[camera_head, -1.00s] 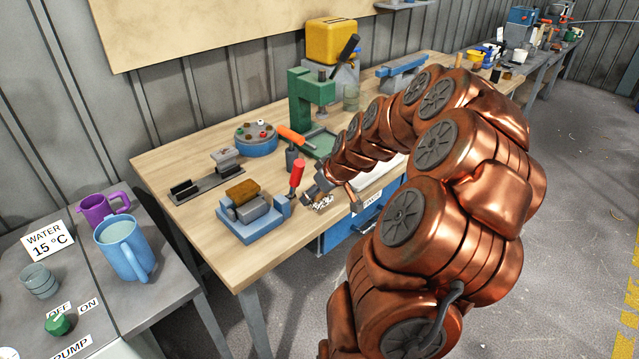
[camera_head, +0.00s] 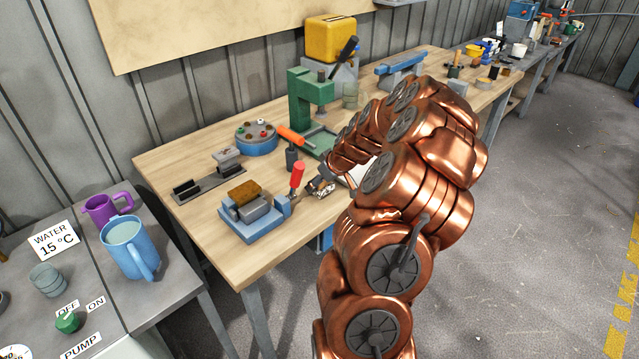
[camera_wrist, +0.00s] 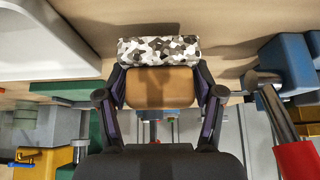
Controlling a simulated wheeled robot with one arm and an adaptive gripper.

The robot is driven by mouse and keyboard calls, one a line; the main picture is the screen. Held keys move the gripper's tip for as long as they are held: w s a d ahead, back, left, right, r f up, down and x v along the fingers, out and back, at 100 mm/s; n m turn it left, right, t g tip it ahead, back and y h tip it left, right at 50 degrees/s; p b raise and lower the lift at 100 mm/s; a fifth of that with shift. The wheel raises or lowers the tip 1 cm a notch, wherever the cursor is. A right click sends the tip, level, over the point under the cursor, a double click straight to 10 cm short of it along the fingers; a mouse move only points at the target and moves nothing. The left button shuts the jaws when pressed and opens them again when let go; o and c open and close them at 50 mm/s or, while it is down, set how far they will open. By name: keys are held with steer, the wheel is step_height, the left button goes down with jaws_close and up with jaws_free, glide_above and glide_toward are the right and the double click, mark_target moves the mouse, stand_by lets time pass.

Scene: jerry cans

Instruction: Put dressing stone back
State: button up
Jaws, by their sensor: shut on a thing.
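My gripper (camera_head: 322,180) is over the front part of the wooden bench, right of the red-handled tool. In the wrist view my gripper (camera_wrist: 160,88) is shut on a tan block that sits between its fingers. A speckled black, grey and white bar lies across the far side of this block. The two look like one piece, which I take to be the dressing stone (camera_wrist: 158,50). In the head view the speckled part of the stone (camera_head: 324,191) shows just below the fingertips. I cannot tell whether it touches the bench top.
A blue-based fixture (camera_head: 250,228) with a brown block (camera_head: 243,190) is left of my gripper. A red-handled tool (camera_head: 297,176) stands close by. A green press (camera_head: 305,98) and a blue round holder (camera_head: 257,142) are behind. A white tray (camera_wrist: 55,40) is near the stone.

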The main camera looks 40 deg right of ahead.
steer(key=shift+f, duration=0.7)
steer(key=shift+f, duration=0.15)
steer(key=o, duration=1.1)
steer(key=shift+a+r, duration=0.1)
steer(key=shift+r, duration=0.15)
steer(key=shift+b+v, duration=1.95)
steer(key=shift+v, duration=4.05)
steer(key=shift+f, duration=0.1)
